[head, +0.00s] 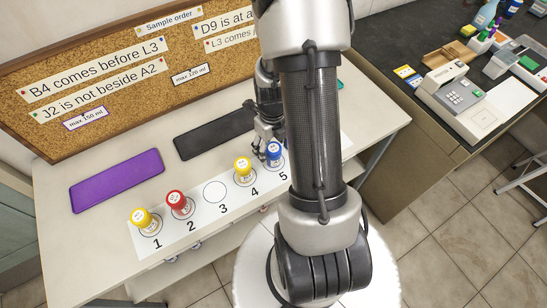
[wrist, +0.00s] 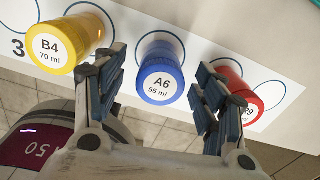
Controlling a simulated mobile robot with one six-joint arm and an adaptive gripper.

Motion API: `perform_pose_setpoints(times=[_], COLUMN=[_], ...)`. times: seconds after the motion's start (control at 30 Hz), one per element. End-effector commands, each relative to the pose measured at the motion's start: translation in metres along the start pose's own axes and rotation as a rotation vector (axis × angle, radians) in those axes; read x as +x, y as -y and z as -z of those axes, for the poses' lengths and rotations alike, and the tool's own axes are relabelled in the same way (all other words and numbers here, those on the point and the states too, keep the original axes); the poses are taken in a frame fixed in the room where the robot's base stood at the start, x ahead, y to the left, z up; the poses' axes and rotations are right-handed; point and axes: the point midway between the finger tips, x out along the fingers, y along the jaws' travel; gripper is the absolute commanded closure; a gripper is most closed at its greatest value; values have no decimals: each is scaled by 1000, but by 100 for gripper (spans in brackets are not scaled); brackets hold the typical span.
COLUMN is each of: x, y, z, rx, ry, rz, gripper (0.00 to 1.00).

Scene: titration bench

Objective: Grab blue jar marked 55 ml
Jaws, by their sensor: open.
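The blue jar (head: 274,155) stands upright at position 5 on the white numbered strip in the head view. In the wrist view the blue jar (wrist: 161,82) shows its white lid label, "A6 55 ml". My gripper (head: 266,132) is at the blue jar, partly hidden by my arm in the head view. In the wrist view my gripper (wrist: 157,88) is open, with one finger on each side of the blue jar. Whether the fingers touch it I cannot tell. The left finger overlaps the edge of the yellow jar (wrist: 68,45), labelled "B4 70 ml".
A red jar (wrist: 235,88) is close behind the right finger. The head view shows a yellow jar (head: 243,169) at 4, a red jar (head: 178,203) at 2 and another yellow jar (head: 143,221) at 1. Circle 3 is empty. Purple (head: 117,180) and black (head: 215,134) mats lie behind.

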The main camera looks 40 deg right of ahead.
Motion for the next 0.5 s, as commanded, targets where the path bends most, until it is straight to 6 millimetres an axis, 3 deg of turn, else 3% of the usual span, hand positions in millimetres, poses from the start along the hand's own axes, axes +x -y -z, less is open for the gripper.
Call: perform_pose_setpoints(times=[0.3,0.5], x=[47,49], y=[1,1], z=[5,4], rx=[0,0], ry=[-3,0], rz=[-1,0], gripper=[36,36])
